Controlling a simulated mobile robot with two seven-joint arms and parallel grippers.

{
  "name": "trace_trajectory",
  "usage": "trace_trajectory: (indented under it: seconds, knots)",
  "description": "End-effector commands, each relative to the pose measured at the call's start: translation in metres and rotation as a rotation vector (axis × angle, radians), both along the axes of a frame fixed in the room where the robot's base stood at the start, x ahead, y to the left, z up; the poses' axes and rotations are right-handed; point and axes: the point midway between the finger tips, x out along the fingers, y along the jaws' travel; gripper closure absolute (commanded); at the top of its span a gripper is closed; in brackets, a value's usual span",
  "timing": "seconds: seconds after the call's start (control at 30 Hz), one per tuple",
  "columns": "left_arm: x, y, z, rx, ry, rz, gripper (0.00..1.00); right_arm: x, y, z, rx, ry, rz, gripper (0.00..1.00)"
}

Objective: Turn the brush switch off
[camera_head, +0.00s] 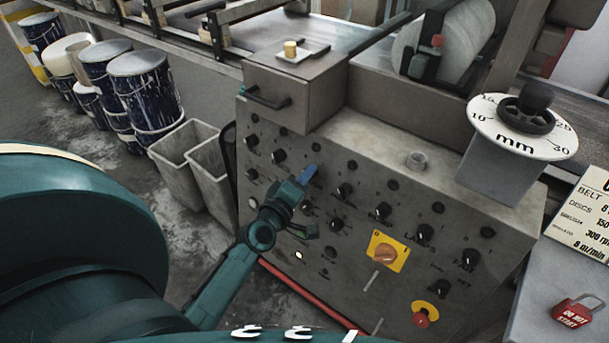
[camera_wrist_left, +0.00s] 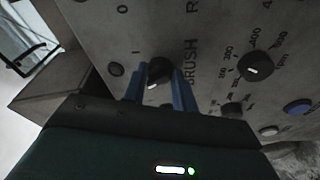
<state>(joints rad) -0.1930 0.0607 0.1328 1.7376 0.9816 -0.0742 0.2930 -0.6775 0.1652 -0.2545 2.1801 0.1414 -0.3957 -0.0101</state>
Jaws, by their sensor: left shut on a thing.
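The brush switch (camera_wrist_left: 159,68) is a black rotary knob beside the word BRUSH in the left wrist view, with 0 and 1 marks near it. My left gripper (camera_wrist_left: 162,83) has its blue fingers on either side of this knob and is shut on it. In the head view my left gripper (camera_head: 308,176) reaches the sloped grey control panel (camera_head: 350,250) and hides the switch. Which mark the knob points to cannot be told. My right gripper is not in view.
Several other black knobs sit around the switch, such as one with a number scale (camera_wrist_left: 255,67). A yellow plate with an orange rotary switch (camera_head: 387,252) and a red button on yellow (camera_head: 423,314) are lower right. A drawer box (camera_head: 295,92) juts out above.

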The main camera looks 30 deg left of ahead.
Motion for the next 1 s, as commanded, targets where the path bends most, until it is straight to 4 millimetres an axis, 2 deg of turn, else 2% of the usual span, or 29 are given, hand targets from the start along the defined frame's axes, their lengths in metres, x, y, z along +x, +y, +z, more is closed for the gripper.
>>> trace_trajectory:
  seconds: [0.4,0.43,0.6,0.7,1.0]
  knots:
    - [0.0003,0.0003,0.0007,-0.012,-0.001,0.003,0.95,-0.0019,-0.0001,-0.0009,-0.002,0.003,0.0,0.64]
    - [0.0003,0.0003,0.0007,-0.012,-0.001,0.003,0.71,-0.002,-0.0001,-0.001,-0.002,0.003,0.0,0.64]
    - [0.0002,0.0002,0.0006,-0.01,-0.001,0.002,0.57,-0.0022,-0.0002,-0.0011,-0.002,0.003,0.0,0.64]
    - [0.0002,0.0001,0.0005,-0.01,-0.001,0.002,0.51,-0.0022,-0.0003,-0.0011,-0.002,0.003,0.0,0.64]
    - [-0.0047,-0.0001,0.0001,-0.008,0.0,0.002,0.51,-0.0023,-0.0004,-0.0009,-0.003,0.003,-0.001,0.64]
